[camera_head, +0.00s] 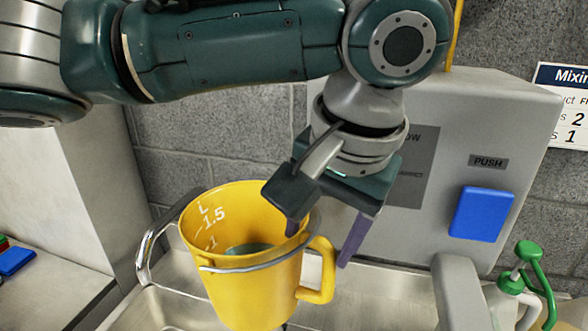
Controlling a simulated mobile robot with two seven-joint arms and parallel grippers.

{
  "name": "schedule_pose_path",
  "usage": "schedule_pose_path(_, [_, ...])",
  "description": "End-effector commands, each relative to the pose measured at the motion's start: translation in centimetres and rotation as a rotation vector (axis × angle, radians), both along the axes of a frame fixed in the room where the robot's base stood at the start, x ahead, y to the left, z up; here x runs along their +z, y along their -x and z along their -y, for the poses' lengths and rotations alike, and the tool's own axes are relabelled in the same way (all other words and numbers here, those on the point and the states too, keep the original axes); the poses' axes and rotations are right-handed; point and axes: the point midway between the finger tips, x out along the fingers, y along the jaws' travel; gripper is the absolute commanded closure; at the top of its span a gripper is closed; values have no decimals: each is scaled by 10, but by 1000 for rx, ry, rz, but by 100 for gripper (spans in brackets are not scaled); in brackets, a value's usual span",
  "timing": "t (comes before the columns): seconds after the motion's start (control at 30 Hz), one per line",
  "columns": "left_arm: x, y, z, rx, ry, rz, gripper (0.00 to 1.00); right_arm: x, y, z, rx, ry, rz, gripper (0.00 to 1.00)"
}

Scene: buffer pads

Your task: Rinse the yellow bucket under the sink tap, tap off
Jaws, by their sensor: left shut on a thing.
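The yellow bucket (243,288) is a jug-like pail with white litre marks inside and a side handle (322,272). It is held upright, slightly tilted, above the steel sink (385,295). Some dark bluish liquid shows inside it. My left gripper (322,230) comes down from above and is shut on the bucket at its rim on the handle side. One dark finger is at the rim and the purplish finger hangs outside. A grey post (462,292), possibly the tap, stands at lower right; whether water runs cannot be told. My right gripper is out of view.
A grey dispenser box (530,120) with a blue push button (482,214) is on the wall behind. A green-topped bottle (520,280) stands at the right. A curved metal bar (150,245) is left of the bucket.

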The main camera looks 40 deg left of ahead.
Motion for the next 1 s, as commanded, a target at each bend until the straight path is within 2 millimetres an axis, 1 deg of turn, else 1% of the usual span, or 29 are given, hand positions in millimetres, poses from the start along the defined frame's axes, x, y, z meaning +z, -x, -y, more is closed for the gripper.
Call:
schedule_pose_path(0.03, [-26, 0, -4, 9, -4, -4, 100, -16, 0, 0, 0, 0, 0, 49])
schedule_pose_path(0.17, [-73, -1, -15, 17, -11, -4, 100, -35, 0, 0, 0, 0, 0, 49])
schedule_pose_path(0.2, [-87, -1, -19, 19, -13, -3, 100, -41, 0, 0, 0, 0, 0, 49])
schedule_pose_path(0.37, [-142, 4, -35, 24, -21, -2, 100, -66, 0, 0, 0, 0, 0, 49])
schedule_pose_path(0.4, [-156, 6, -39, 22, -23, -2, 100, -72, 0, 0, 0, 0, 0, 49])
schedule_pose_path(0.57, [-211, 17, -57, 20, -31, -1, 100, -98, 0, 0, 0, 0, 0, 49])
schedule_pose_path(0.6, [-224, 20, -61, 17, -33, 0, 100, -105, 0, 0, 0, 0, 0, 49])
schedule_pose_path(0.67, [-244, 25, -68, 13, -35, -1, 100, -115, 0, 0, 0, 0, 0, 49])
schedule_pose_path(0.8, [-291, 38, -84, 1, -43, 0, 100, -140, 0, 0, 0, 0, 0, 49])
schedule_pose_path(0.9, [-320, 48, -95, -10, -47, 2, 100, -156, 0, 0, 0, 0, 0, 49])
schedule_pose_path(1.0, [-343, 56, -104, -20, -50, 4, 100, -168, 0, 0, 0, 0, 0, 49])
